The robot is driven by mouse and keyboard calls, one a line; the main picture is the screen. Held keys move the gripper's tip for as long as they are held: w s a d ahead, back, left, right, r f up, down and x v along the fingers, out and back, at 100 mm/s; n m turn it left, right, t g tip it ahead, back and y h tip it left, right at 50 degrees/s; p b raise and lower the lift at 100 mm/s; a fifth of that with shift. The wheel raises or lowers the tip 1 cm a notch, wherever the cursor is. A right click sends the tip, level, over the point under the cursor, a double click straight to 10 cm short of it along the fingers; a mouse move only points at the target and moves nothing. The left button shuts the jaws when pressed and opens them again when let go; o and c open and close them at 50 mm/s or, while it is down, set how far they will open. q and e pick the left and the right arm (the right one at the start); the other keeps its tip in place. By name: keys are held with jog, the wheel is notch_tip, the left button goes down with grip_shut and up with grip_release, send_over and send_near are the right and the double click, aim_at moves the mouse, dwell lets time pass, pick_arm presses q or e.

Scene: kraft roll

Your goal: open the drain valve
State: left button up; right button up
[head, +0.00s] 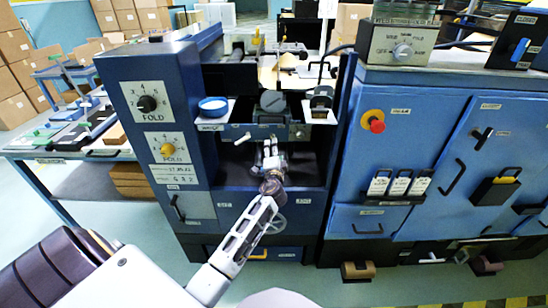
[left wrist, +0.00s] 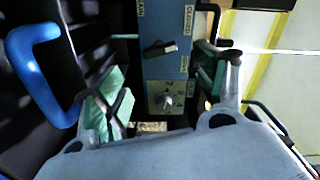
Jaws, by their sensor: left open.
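A blue panel (head: 262,132) sits in the middle bay of the machine. A small lever (head: 242,138) sticks out from its left part. In the left wrist view, a dark lever (left wrist: 160,48) lies nearly level across the blue panel, near a label that seems to read DRAIN, partly cut off. I take this lever for the drain valve, though I cannot be sure. My left gripper (head: 270,148) reaches into the bay in front of the panel. In the left wrist view my left gripper (left wrist: 166,88) is open and empty, its fingers either side of the panel.
A round knob (left wrist: 166,101) sits beside the lever on the panel. A blue loop handle (left wrist: 42,72) is at the left of the wrist view. A column with FOLD dials (head: 155,110) stands left of the bay. A blue cabinet (head: 430,140) stands right.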

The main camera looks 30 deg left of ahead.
pick_arm(q)
jog(key=shift+v, duration=1.45)
jog(key=shift+c, duration=0.4)
